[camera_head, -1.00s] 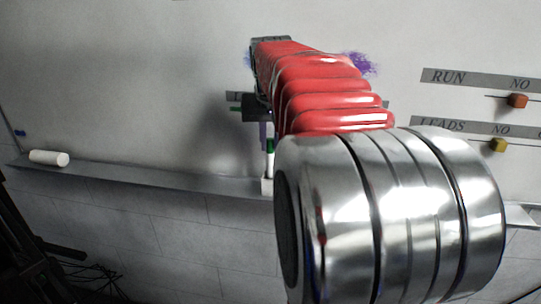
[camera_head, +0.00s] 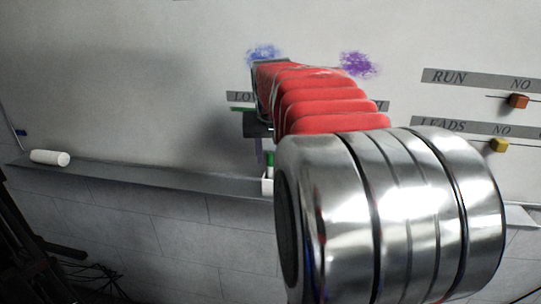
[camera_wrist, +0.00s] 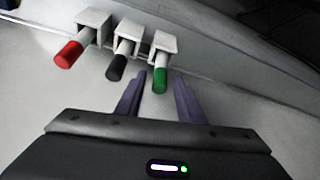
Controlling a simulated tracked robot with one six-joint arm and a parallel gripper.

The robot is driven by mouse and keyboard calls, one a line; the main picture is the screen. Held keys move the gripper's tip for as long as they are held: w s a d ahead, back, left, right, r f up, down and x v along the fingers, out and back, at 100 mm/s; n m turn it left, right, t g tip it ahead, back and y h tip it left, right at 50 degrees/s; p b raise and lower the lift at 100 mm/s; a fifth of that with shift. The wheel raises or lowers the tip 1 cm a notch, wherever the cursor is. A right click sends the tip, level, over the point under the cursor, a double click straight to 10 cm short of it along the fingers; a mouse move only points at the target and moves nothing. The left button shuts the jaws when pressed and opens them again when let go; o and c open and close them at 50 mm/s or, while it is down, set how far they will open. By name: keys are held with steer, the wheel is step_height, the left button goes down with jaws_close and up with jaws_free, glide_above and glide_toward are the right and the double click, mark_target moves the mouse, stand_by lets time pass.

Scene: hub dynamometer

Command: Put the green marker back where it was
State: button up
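The green marker (camera_wrist: 161,78) stands in the rightmost of three white holders (camera_wrist: 166,43) in the wrist view, its green end toward me and its white body running into the socket. My gripper (camera_wrist: 160,77) has one finger on each side of the green end. A gap shows between the marker and each finger, so my gripper is open around it, apparently not touching. In the head view the green end (camera_head: 270,158) shows just below my dark gripper, above a white holder (camera_head: 267,186); my arm hides the rest.
A black marker (camera_wrist: 117,67) and a red marker (camera_wrist: 69,54) stand in the neighbouring holders to the left. A ledge (camera_head: 150,178) runs under the whiteboard, with a white cylinder (camera_head: 49,158) at its left. RUN and LEADS sliders (camera_head: 518,101) are at right.

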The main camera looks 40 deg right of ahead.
steer(key=shift+r, duration=0.1)
steer(key=v, duration=1.2)
stand_by(0.6)
steer(key=s+a+f+n+t+y, duration=0.15)
steer(key=a+f, duration=0.25)
steer(key=a, duration=0.5)
steer(key=s+a+f+n, duration=0.3)
steer(key=a+f, duration=0.1)
steer(key=a, duration=0.4)
steer(key=s+a+f+n+y, duration=0.1)
steer(key=s+a+f+n, duration=0.2)
steer(key=s+a+f, duration=0.5)
steer(key=a+f, duration=0.3)
steer(key=shift+s+a+n+t, duration=0.2)
steer(key=shift+a+n+t, duration=0.05)
steer(key=shift+n+t, duration=0.1)
steer(key=shift+f+y, duration=0.15)
steer(key=shift+y, duration=0.1)
steer(key=shift+c, duration=0.5)
